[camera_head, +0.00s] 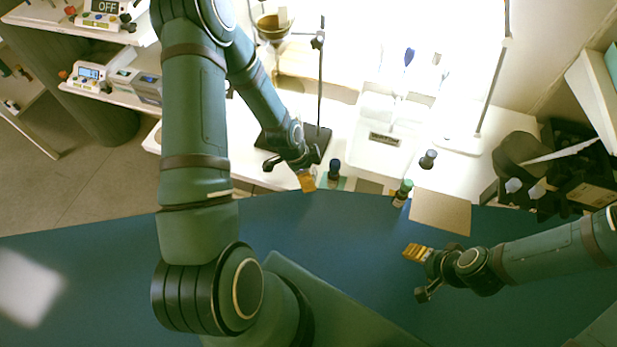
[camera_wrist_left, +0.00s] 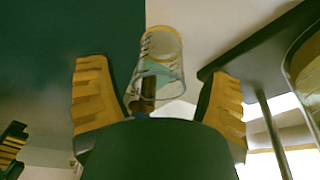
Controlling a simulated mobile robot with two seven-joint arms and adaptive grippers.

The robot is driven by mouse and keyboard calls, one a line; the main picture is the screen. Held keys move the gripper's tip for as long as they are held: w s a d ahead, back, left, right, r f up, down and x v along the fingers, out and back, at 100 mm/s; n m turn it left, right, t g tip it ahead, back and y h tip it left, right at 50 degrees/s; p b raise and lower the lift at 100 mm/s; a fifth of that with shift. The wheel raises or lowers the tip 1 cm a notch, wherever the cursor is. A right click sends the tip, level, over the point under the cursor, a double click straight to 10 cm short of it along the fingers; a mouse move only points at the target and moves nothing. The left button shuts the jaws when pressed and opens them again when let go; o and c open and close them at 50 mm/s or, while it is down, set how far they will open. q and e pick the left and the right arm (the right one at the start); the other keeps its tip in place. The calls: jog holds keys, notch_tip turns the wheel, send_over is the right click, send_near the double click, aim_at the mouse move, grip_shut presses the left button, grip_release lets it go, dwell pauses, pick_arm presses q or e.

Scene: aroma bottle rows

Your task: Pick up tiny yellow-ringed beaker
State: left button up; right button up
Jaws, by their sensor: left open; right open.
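A small clear glass beaker (camera_wrist_left: 160,45) with a yellowish band near its top end shows in the left wrist view, between the two yellow finger pads. A dark brown thing and a teal patch show through its glass. My left gripper (camera_wrist_left: 160,88) is open around its line of sight; I cannot tell whether the beaker lies between the fingers or beyond them. In the head view my left gripper (camera_head: 306,181) is at the table's far edge, and I cannot make out the beaker there. My right gripper (camera_head: 418,268) is open and empty above the blue surface at the right.
A dark-capped bottle (camera_head: 335,170) stands just right of my left gripper. A green-capped bottle (camera_head: 402,193) and another dark-capped bottle (camera_head: 428,159) stand farther right. A stand with a dark base (camera_head: 318,140) is behind. A tan board (camera_head: 440,212) lies near the right gripper.

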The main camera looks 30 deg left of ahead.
pick_arm(q)
jog(key=shift+x, duration=1.4)
jog(key=c, duration=1.1)
jog(key=shift+c, duration=0.2)
